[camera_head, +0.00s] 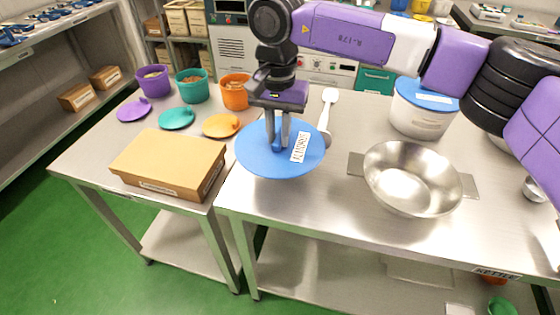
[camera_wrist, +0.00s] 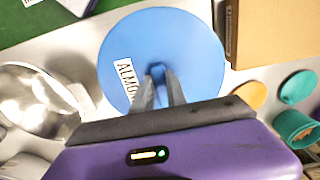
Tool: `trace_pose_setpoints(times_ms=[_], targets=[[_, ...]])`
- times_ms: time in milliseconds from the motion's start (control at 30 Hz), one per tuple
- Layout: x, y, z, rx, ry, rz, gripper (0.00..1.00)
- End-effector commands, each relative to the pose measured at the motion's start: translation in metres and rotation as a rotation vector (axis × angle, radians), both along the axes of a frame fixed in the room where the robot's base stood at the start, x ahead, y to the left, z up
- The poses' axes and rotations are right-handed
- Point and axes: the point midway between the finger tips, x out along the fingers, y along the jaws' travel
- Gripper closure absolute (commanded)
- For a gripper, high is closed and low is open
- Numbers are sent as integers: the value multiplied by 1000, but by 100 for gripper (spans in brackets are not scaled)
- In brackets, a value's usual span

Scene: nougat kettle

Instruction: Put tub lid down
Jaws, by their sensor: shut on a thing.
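The tub lid (camera_head: 262,160) is a round blue disc with a white label. My gripper (camera_head: 279,146) is shut on the lid's raised blue handle, over the left end of the steel table. The wrist view shows the same lid (camera_wrist: 196,50), with its label reading "ALMO…" and the jaws (camera_wrist: 158,90) on the handle at its centre. The lid looks roughly level; I cannot tell whether it touches the table. A white tub (camera_head: 420,110) with a blue top stands at the back right, partly behind my arm.
A steel kettle pan (camera_head: 413,178) stands to the right of the lid. A cardboard box (camera_head: 170,163) lies on the left table, close to the lid. Purple, teal and orange tubs (camera_head: 236,92) stand behind, their lids beside them. A white spatula (camera_head: 328,100) lies behind the lid.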

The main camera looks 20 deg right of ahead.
Motion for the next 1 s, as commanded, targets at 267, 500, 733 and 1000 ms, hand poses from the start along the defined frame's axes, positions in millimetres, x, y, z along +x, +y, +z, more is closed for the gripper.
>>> trace_pose_setpoints(times_ms=[267,500,733,1000], targets=[[0,0,-48,2,1,0,100],[-1,0,-64,0,2,0,100],[0,0,-93,1,1,0,100],[0,0,-95,-1,-1,0,100]])
